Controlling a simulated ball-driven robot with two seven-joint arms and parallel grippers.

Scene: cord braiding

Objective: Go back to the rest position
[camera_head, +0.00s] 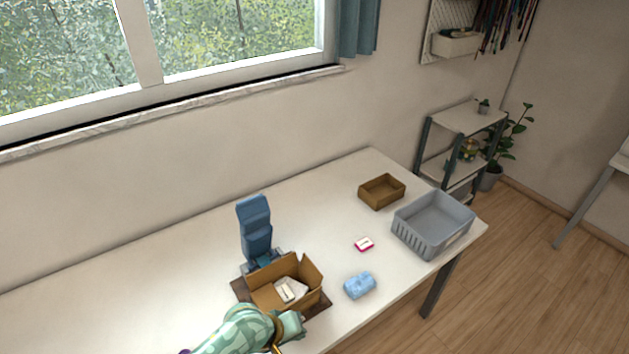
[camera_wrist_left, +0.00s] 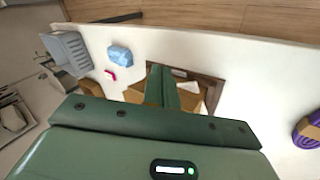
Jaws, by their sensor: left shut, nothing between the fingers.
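My left arm, in a green patterned cover, comes in at the bottom of the head view. My left gripper (camera_head: 293,324) is by the front side of an open cardboard box (camera_head: 314,273). In the left wrist view the two green fingers (camera_wrist_left: 162,86) are together with nothing between them, and they cover part of the box (camera_wrist_left: 135,96). The box has its flaps up and holds pale items (camera_head: 288,290). It stands on a dark brown mat (camera_head: 318,312). I cannot tell how high the fingers are above the box. My right gripper is not in view.
A blue upright device (camera_head: 255,228) stands behind the box. To the right are a light blue packet (camera_head: 359,285), a small red-and-white item (camera_head: 364,244), a brown tray (camera_head: 382,191) and a grey basket (camera_head: 433,225). A purple-and-yellow object (camera_wrist_left: 308,131) is in the wrist view. The table's left is clear.

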